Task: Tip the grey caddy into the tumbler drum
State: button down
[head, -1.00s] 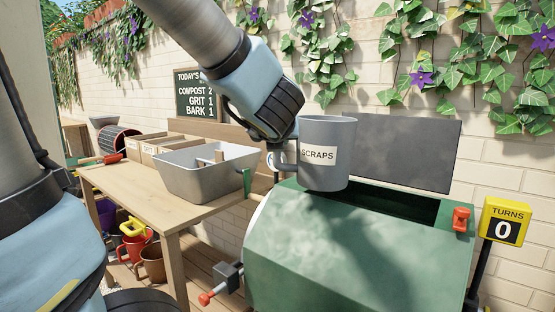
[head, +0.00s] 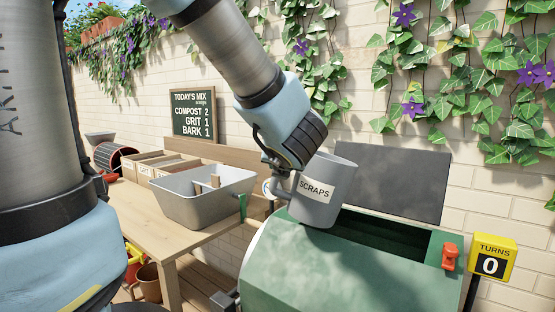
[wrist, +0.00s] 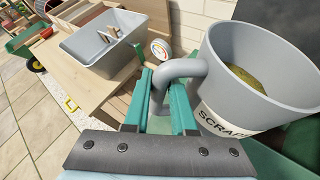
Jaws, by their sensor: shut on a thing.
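The grey caddy (head: 322,192), labelled SCRAPS, is held by its handle in my gripper (head: 277,177). It is tilted, its top leaning right, just above the left part of the drum opening. In the wrist view the caddy (wrist: 272,72) shows yellow-brown contents inside, and my gripper's green fingers (wrist: 172,105) are closed around the handle. The green tumbler drum (head: 325,265) stands below with its hatch open. The opening (head: 385,233) looks dark inside. The grey lid (head: 395,183) stands up behind it.
A wooden bench (head: 150,213) to the left bears a grey tub (head: 203,195) and wooden boxes (head: 160,163). A red latch (head: 449,257) is at the drum's right end, beside a yellow TURNS counter (head: 490,262) reading 0. A chalkboard (head: 194,115) stands behind the bench.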

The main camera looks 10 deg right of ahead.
jog(key=shift+w+d+r+m+y+p, duration=0.1)
jog(key=shift+d+r+m+y+p, duration=0.75)
jog(key=shift+p, duration=1.55)
jog(key=shift+s+d+r+m+y+p, duration=0.15)
jog(key=shift+r+m+p, duration=0.35)
jog(key=shift+r+p, duration=1.4)
jog(key=shift+w+d+r+m+y+p, duration=0.15)
jog(key=shift+d+r+m+y+p, duration=0.45)
jog(key=shift+p, duration=2.25)
jog(key=w+d+f+m+t+y+p, duration=0.1)
jog(key=d+m+y+p, duration=0.4)
jog(key=d, duration=1.4)
jog(key=shift+w+f+m+t+p, duration=0.25)
jog(key=shift+f+m+t, duration=0.3)
jog(key=shift+m, duration=1.3)
jog(key=shift+d, duration=0.1)
jog(key=shift+s, duration=0.1)
